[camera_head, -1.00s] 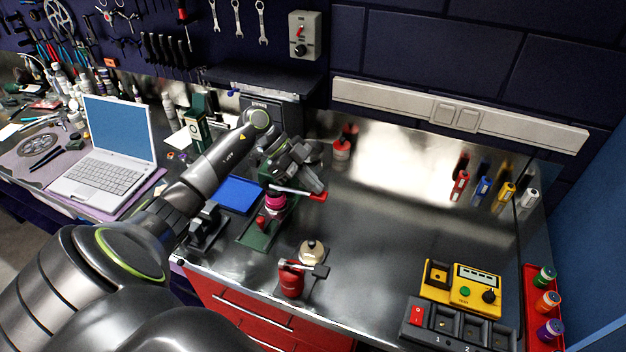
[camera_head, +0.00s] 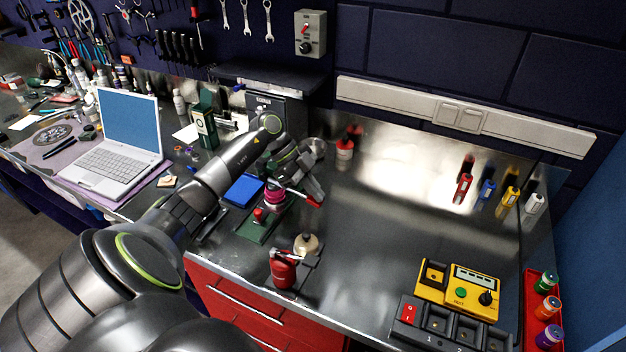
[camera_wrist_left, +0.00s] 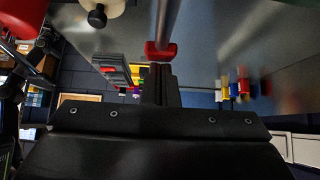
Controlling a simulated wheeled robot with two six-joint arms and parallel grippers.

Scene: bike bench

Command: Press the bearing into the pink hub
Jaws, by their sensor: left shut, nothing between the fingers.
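The pink hub (camera_head: 273,195) stands on a green base plate (camera_head: 248,231) near the middle of the bench in the head view. A lever with a red grip end (camera_head: 314,201) reaches out to the right just above it. My left gripper (camera_head: 316,190) is shut and empty, close to the red end; whether it touches is not clear. In the left wrist view the red end (camera_wrist_left: 160,50) lies just ahead of my shut fingertips (camera_wrist_left: 160,72), its bar running up out of the picture. I cannot make out the bearing. My right gripper is not in view.
A red can (camera_head: 284,270) and a beige round-topped item (camera_head: 306,244) stand near the front edge. A blue tray (camera_head: 243,190) and a laptop (camera_head: 128,140) lie to the left. A yellow tester (camera_head: 460,290) is front right. The bench's middle right is clear.

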